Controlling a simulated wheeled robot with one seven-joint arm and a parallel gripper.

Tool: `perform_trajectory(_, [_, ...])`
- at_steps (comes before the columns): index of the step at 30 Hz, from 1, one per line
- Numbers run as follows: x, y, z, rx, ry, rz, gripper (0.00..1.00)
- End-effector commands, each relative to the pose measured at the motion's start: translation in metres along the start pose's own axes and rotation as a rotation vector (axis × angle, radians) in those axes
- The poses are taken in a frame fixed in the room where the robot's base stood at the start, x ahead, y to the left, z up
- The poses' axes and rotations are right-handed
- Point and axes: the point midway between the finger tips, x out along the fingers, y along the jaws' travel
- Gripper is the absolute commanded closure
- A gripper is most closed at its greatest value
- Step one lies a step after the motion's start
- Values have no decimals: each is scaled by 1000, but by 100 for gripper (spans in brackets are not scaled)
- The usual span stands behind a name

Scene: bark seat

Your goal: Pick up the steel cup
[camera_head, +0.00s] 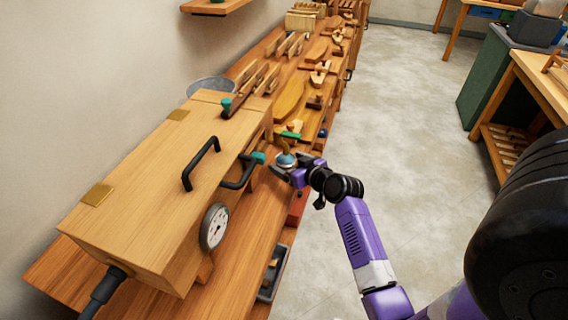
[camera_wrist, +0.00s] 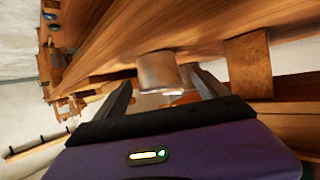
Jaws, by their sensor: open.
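The steel cup (camera_wrist: 158,70) shows in the wrist view as a short grey metal cylinder at the bench edge. It sits ahead of and between the fingers of my gripper (camera_wrist: 161,80), which are open on either side of it. I cannot tell whether either finger touches it. In the head view, my gripper (camera_head: 285,171) is at the bench's front edge, beside a small grey round thing (camera_head: 286,159) that looks like the cup, partly hidden by the gripper.
A large wooden box (camera_head: 150,185) with black handles and a dial (camera_head: 214,227) stands left of my gripper. Wooden tools and parts crowd the bench (camera_head: 245,275) beyond. A grey metal tub (camera_head: 211,84) is behind the box. The floor (camera_head: 400,130) to the right is clear.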

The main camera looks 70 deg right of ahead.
Motion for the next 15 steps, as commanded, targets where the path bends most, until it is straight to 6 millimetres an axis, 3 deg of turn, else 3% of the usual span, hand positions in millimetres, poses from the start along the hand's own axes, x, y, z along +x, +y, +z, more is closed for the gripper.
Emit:
perform_trajectory(9, [39,0,0,2,1,0,17])
perform_trajectory(15, [50,0,2,1,0,0,17])
